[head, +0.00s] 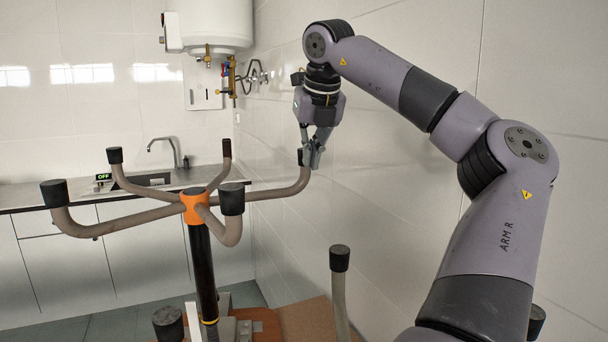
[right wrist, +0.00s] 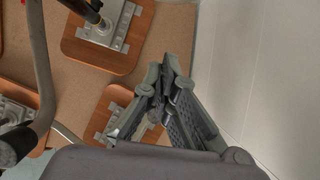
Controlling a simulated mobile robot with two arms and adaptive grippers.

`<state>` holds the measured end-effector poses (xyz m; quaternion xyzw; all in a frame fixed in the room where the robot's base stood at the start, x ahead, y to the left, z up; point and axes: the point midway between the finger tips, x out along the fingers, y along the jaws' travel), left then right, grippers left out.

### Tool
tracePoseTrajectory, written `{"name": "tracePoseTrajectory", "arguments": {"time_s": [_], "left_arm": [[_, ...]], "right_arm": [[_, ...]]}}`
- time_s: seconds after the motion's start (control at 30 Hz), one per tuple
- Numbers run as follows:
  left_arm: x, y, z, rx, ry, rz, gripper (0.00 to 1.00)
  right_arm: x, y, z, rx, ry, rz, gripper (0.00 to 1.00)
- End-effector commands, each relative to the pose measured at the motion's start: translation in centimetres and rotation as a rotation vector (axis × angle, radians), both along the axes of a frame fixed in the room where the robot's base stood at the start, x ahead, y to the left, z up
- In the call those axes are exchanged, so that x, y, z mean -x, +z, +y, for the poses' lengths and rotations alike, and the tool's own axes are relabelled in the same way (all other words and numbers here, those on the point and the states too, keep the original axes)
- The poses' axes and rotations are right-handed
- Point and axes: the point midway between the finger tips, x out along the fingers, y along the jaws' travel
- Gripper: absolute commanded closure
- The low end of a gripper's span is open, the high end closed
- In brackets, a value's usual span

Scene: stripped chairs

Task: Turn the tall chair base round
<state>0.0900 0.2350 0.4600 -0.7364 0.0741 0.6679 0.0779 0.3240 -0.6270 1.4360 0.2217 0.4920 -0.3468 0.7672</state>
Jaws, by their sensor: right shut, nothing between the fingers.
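The tall chair base (head: 197,205) stands upside down on a black post, with an orange hub and several curved brown-grey legs with black end caps. One leg (head: 283,192) reaches right toward the wall, and its capped end is beside my right gripper (head: 313,163). My right gripper points down with its fingers shut and nothing between them; part of the cap is behind the fingers, and I cannot tell if they touch. In the right wrist view the shut fingers (right wrist: 165,82) meet in the middle. My left gripper is not in view.
A tiled wall (head: 400,220) is close on the right. A counter (head: 75,192) with a tap is behind. Another capped leg (head: 339,290) rises in front. Wooden seat boards (right wrist: 118,45) with metal plates lie below on a brown sheet (right wrist: 170,35).

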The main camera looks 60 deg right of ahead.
Motion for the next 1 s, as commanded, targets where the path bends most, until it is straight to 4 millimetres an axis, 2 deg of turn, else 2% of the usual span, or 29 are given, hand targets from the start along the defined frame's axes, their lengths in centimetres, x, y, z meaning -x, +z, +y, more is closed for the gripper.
{"name": "tracePoseTrajectory", "arguments": {"time_s": [0.1, 0.47, 0.5, 0.7, 1.0], "left_arm": [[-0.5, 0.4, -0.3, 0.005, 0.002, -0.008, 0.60], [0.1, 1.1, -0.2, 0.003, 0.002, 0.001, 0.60], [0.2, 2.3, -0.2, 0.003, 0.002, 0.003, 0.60], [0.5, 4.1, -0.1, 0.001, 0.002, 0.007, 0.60], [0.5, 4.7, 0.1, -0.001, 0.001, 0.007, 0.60]], "right_arm": [[-0.6, -1.6, -0.5, -0.004, 0.003, 0.000, 1.00], [-2.8, -8.6, -2.8, -0.005, 0.005, -0.001, 1.00], [-3.2, -7.7, -3.4, -0.003, 0.002, 0.000, 1.00], [-4.6, -7.6, -5.0, -0.003, 0.002, 0.001, 1.00], [-5.2, -7.9, -5.8, -0.001, 0.002, 0.001, 1.00]]}}
